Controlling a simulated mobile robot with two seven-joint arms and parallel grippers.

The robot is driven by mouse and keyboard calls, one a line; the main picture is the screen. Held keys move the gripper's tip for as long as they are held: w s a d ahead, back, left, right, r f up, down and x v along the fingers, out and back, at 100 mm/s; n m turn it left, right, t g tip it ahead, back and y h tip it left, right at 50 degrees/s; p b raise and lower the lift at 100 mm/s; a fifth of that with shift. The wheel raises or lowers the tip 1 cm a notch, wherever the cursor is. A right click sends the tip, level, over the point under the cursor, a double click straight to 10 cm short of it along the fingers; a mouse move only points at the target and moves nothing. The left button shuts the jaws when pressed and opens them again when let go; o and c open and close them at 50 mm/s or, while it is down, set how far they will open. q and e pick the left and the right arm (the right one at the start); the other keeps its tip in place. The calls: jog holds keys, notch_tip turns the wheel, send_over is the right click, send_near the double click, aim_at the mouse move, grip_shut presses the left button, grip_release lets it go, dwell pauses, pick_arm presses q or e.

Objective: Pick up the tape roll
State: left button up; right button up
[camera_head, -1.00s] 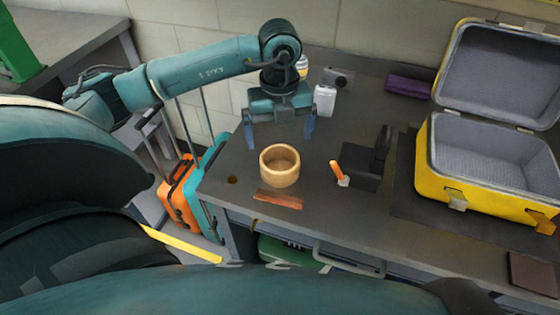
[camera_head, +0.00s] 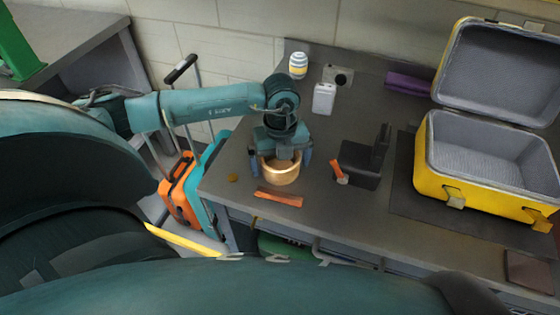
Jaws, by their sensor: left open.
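The tape roll (camera_head: 281,176) is a tan, hollow ring standing on the grey worktop near its left front part. My left gripper (camera_head: 281,165) is open and points down over the roll, with one finger at the roll's left side and the other at its right. The gripper body hides the roll's back rim and most of its opening. I cannot tell whether the fingers touch it. My right gripper is not in view.
An orange-brown strip (camera_head: 278,198) lies just in front of the roll. To the right are an orange-handled tool (camera_head: 338,171) and a black holder (camera_head: 360,165). A white bottle (camera_head: 323,98) and striped jar (camera_head: 298,65) stand behind. An open yellow case (camera_head: 430,170) is at right.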

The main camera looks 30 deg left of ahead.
pick_arm(q)
jog(key=c, duration=1)
jog(key=shift+o, duration=0.2)
